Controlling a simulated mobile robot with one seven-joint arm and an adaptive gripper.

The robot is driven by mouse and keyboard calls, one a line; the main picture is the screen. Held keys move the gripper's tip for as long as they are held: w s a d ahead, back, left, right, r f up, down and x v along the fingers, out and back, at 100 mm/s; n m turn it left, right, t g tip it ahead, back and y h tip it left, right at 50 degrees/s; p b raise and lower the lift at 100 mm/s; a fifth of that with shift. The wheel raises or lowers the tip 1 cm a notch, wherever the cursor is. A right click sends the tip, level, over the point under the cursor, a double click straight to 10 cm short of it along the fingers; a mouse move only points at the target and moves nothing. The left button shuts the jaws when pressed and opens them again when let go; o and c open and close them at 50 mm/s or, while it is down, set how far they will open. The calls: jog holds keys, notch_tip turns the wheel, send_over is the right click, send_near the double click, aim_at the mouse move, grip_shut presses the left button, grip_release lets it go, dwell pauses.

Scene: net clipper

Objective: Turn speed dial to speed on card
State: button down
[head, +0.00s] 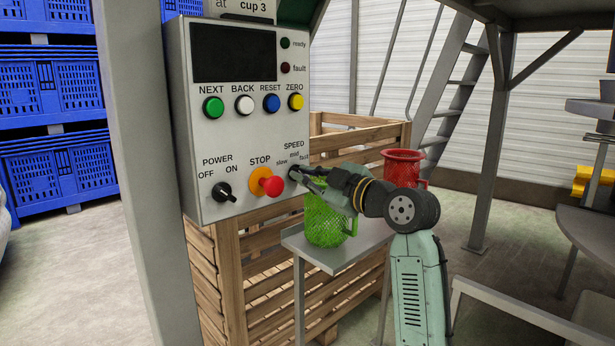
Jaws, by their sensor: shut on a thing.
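A grey control box (183,120) is mounted beside a post. The black speed dial (293,173) sits at its lower right, under the labels SPEED, slow, mid and fast. My gripper (301,174) reaches in from the right and is shut on the speed dial. The fingers cover much of the dial, so I cannot tell where its pointer stands. A white card (240,7) on top of the box reads "at" and "cup 3"; its upper part is cut off by the picture's edge, so no speed is readable.
Left of the dial are an orange-and-red stop button (268,185) and a black power knob (225,193). A green mesh cup (325,222) stands on a small shelf (330,256) under my arm, with a red cup (402,165) behind. A wooden crate (225,262) stands below.

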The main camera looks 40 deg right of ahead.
jog(key=shift+m, duration=0.3)
jog(key=m+p, duration=0.3)
jog(key=m, duration=0.5)
jog(key=shift+d+r, duration=0.1)
jog(key=shift+d, duration=0.05)
jog(key=shift+m, duration=0.3)
dwell(0.4)
jog(key=c, duration=1.7)
grip_release()
